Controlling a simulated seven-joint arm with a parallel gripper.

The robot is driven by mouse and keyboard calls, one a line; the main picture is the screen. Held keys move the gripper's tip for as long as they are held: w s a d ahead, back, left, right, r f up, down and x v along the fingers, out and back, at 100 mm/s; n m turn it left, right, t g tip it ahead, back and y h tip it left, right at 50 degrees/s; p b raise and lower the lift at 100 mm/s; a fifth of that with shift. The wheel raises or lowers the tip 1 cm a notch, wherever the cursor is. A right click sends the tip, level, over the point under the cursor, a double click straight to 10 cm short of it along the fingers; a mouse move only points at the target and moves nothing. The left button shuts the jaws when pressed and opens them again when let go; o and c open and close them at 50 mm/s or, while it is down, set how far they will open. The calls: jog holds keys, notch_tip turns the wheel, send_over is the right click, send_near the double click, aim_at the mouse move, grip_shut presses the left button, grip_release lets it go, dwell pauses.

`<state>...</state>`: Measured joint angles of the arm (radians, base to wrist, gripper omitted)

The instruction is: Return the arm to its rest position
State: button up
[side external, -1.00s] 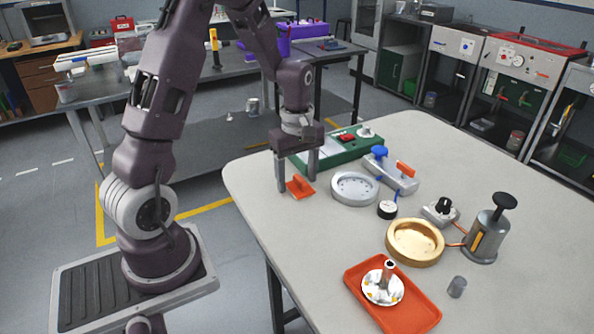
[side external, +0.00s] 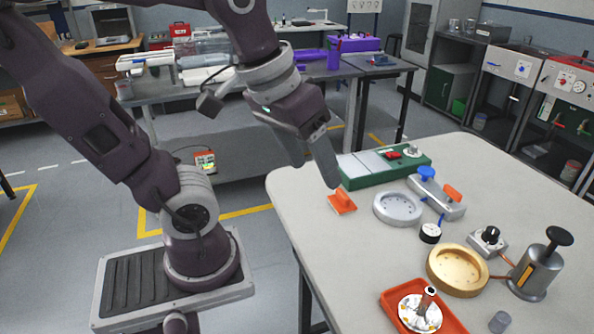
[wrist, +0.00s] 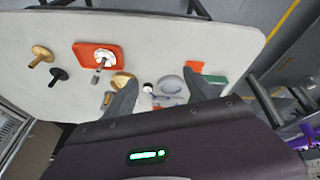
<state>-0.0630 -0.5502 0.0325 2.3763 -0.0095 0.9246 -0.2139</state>
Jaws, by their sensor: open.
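My gripper (side external: 316,172) is raised and tilted at the left edge of the pale work table (side external: 310,215). Its jaws are open with nothing between them. In the wrist view both fingers of the gripper (wrist: 160,75) stand apart, with the table top beyond them. An orange part with a raised grip (side external: 342,202) lies on the table just beyond the fingers in the side view, apart from them. The round grey housing (side external: 398,208) sits to its right. My arm is bent back above its base.
On the table are a green box (side external: 370,172), a grey fixture with blue and orange knobs (side external: 440,195), a gold housing (side external: 458,270), a black-topped canister (side external: 538,270) and an orange tray (side external: 392,300) holding a white round part. A bench (side external: 225,82) stands behind.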

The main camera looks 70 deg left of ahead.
jog(key=s+m, duration=0.1)
jog(key=s+d+m, duration=0.1)
jog(key=s+f+m+t, duration=0.1)
jog(key=shift+s+d+m, duration=0.3)
jog(key=shift+s, duration=0.05)
dwell(0.9)
